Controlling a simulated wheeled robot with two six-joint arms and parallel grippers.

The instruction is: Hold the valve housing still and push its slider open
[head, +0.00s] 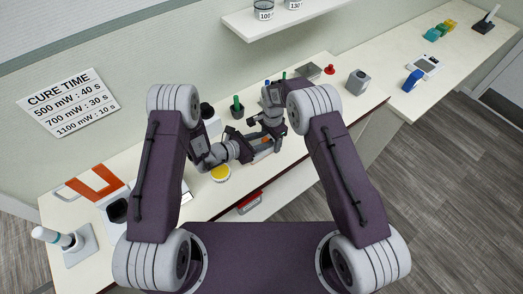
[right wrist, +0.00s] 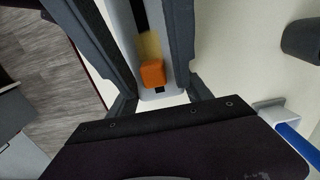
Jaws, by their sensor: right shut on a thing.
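The valve housing (right wrist: 158,97) is a long pale grey body in the right wrist view, with a dark slot along its top. Its orange slider (right wrist: 152,73) sits in the slot, with a yellowish patch just beyond it. My right gripper (right wrist: 138,35) has a finger along each side of the housing and is shut on it; the slider lies between the fingers, apart from both. In the head view the orange part (head: 264,150) is small and the housing is mostly hidden by the grippers. My left gripper (head: 250,147) is close to the housing from the left; its opening is unclear.
A dark cup with a green tool (head: 237,108) stands behind. A shelf (head: 280,22) hangs above.

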